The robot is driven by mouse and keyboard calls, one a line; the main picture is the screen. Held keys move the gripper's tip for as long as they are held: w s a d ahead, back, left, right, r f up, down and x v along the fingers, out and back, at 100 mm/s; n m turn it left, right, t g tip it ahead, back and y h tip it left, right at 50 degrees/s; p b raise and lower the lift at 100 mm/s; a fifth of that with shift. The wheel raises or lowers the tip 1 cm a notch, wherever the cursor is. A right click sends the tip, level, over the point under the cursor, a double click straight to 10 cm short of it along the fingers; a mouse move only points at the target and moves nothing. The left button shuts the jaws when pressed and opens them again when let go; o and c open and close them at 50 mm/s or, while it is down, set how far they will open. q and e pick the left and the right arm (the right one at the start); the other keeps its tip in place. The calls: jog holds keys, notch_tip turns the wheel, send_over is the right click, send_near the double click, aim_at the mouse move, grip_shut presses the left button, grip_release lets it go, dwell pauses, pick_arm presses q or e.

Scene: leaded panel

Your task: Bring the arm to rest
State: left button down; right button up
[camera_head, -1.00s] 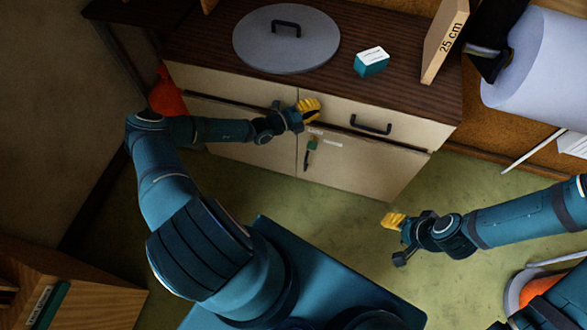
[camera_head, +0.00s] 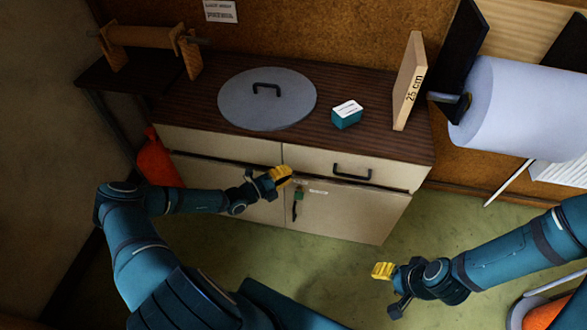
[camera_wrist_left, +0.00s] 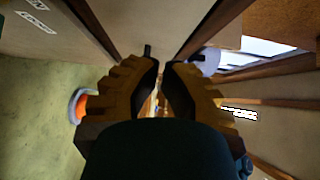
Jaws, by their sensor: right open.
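My left arm (camera_head: 185,201) reaches from the left toward the front of a cream cabinet (camera_head: 345,212). Its gripper (camera_head: 289,174) appears in front of the seam between the drawers, left of the black drawer handle (camera_head: 352,172). In the left wrist view the two ribbed yellow fingers (camera_wrist_left: 160,66) stand a narrow gap apart, with nothing seen held. Whether they touch the cabinet cannot be told. My right arm (camera_head: 510,248) comes in from the right. Its gripper (camera_head: 387,290) is open and empty over the green floor, with one yellow finger and one dark finger showing.
A key with a green tag (camera_head: 298,194) is at the cabinet door near my left gripper. A grey round lid (camera_head: 267,105), a teal box (camera_head: 347,117) and a 25 cm board (camera_head: 408,82) are on the cabinet top. Green floor (camera_head: 335,270) lies clear between the arms.

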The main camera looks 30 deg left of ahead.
pick_arm(q)
jog(key=v, duration=0.6)
jog(key=shift+a+f+p, duration=0.15)
jog(key=shift+f+p, duration=0.05)
jog(key=shift+p, duration=0.1)
jog(key=s+d+m+g+h, duration=0.1)
jog(key=s+d+m+g, duration=0.2)
jog(key=d+m+g, duration=0.3)
jog(key=s+d+f+m+g, duration=0.1)
jog(key=s+d+m+g, duration=0.25)
jog(key=d+m, duration=0.45)
jog(key=s+d+m+g+h, duration=0.1)
jog(key=s+d+m+g, duration=0.2)
jog(key=d+m+g, duration=0.3)
jog(key=s+d+r+m+t+y, duration=0.1)
jog(key=s+r+m+y, duration=0.2)
jog(key=m, duration=1)
jog(key=s+d+r+m+y, duration=0.1)
jog(key=s+r+m+y, duration=0.1)
jog(key=m, duration=1.1)
jog(key=shift+s+d+r+t+y, duration=0.35)
jog(key=shift+r+y, duration=0.35)
jog(key=shift+y, duration=0.4)
